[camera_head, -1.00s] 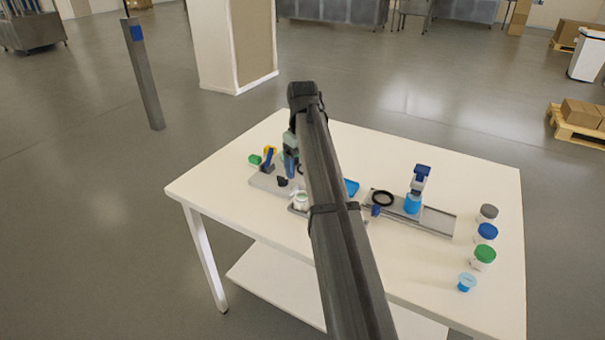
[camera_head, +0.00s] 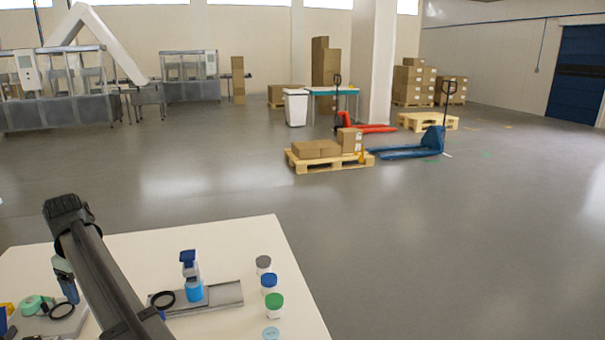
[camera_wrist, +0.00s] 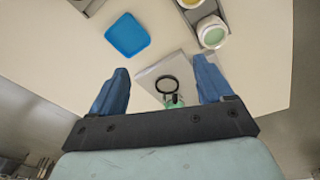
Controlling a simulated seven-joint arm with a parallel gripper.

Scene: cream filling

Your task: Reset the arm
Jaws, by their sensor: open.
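My gripper (camera_wrist: 160,65) shows in the wrist view as two blue fingers spread wide apart, with nothing between their tips. A grey plate (camera_wrist: 150,75) with a black ring (camera_wrist: 167,84) and a green part shows beyond and between the fingers, over the white table. In the head view my gripper (camera_head: 68,288) hangs at the lower left above the table (camera_head: 235,238), partly hidden by my dark arm. No object is seen held.
A blue square tray (camera_wrist: 127,35) and a white jar with pale green content (camera_wrist: 212,32) lie ahead of the fingers. A dispenser with a blue top (camera_head: 189,275) stands on a metal rail. Jars with grey (camera_head: 263,262), blue (camera_head: 269,281) and green (camera_head: 274,302) lids line the right edge.

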